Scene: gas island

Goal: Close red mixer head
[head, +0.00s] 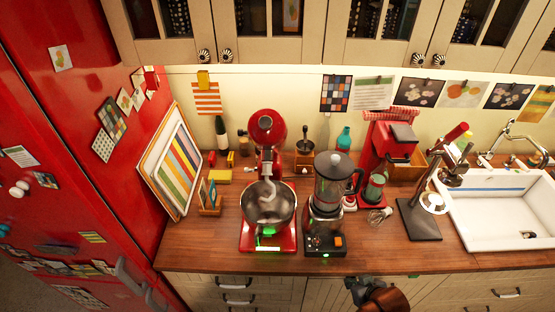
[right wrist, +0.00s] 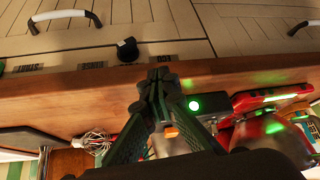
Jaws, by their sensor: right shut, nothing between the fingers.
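The red mixer (head: 267,130) stands on the counter left of the blender. Its head is tilted up, with the round front end raised and a pale beater hanging over the metal bowl (head: 284,212). Its red base (head: 252,238) shows a green light at the front. In the right wrist view the red base (right wrist: 268,97) and part of the bowl (right wrist: 270,138) show at the right. My right gripper (head: 362,281) is below the counter's front edge, right of the mixer and apart from it. In the right wrist view its fingers (right wrist: 163,78) are together and empty. My left gripper is not in view.
A blender (head: 328,185) stands close to the mixer's right. A red coffee machine (head: 385,150), a whisk (head: 379,216), a dark stand (head: 420,215) and a white sink (head: 505,220) are further right. A red fridge (head: 80,150) and leaning boards (head: 172,160) bound the left. Cupboards hang above.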

